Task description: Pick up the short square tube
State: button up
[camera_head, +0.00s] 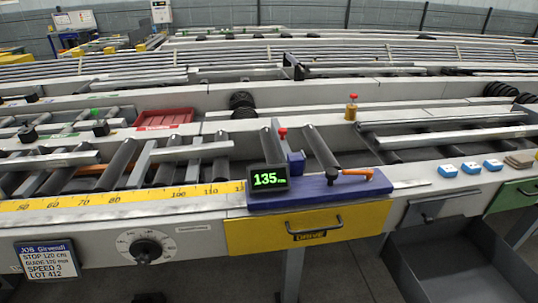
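My gripper is not in this view. Several pale metal bars lie on the rollers of the runout table (340,86). One short light-grey bar (190,152) lies crosswise over dark rollers at left centre, behind the yellow scale. Another pale bar (50,160) lies across the rollers at the far left. A longer grey bar (450,118) lies at the right. Which of them is the short square tube I cannot tell for sure; their section is too small to make out.
A blue stop block with an orange handle (357,174) and a green "135" display (269,178) stand on the front rail. A red tray (165,118) sits behind the rollers. A grey open bin (455,265) is below.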

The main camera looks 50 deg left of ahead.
aim_at(158, 156)
jog(key=u, duration=2.45)
jog(key=i+j+z, duration=0.1)
jog(key=i, duration=0.85)
